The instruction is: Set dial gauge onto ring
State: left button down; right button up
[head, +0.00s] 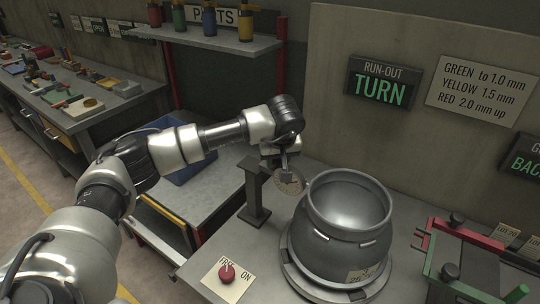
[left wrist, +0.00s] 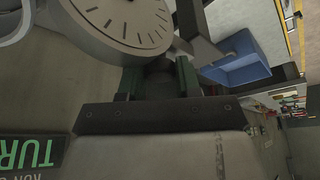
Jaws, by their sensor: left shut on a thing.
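The dial gauge (head: 290,181), a round pale face with dark marks, hangs below my left gripper (head: 281,152) in the head view. It also fills the top of the left wrist view (left wrist: 125,22), close to the fingers. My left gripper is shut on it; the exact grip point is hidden. The gauge is beside the upper left rim of the metal cylinder (head: 340,253), whose open rounded top ring (head: 318,212) faces up. I cannot tell whether gauge and ring touch. My right gripper is not in view.
A dark post (head: 256,195) stands left of the cylinder. A red knob (head: 226,272) sits on a plate at the bench front. A red and green fixture (head: 462,240) stands at right. A sign reads RUN-OUT TURN (head: 381,83). A blue bin (head: 190,165) lies behind my arm.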

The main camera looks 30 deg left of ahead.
pick_arm(q)
jog(key=c, duration=1.1)
grip_release()
jog(key=shift+d, duration=0.2)
jog(key=o, duration=0.3)
jog(key=shift+d+r, duration=0.1)
jog(key=shift+d, duration=0.05)
jog(key=shift+r, duration=0.35)
jog(key=b+v, duration=0.2)
jog(key=v, duration=0.8)
jog(key=shift+s+d+b, duration=0.15)
jog(key=shift+b, duration=0.15)
jog(key=shift+f, duration=0.1)
